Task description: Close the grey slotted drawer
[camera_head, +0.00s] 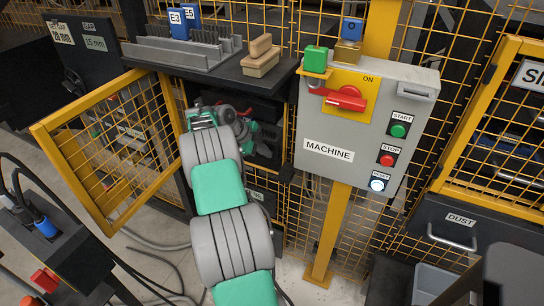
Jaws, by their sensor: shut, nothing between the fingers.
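A grey slotted tray (185,52) with rows of upright fins lies on the black bench top at the upper left. Blue tags marked E3 and E5 stand in it. I cannot tell from this view whether it is the drawer itself, or how far any drawer is out. My arm reaches up from the bottom middle to the dark opening below the bench. My gripper (203,117) is at its far end, below the bench's front edge. It is small and partly hidden by the wrist; it looks shut and empty. The arm hides part of the opening.
A yellow mesh gate (112,152) stands open left of my arm. A grey machine control box (335,125) with a red switch is to the right. A wooden block (261,58) lies on the bench. A dark DUST drawer (455,232) is at lower right. Cables lie on the floor.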

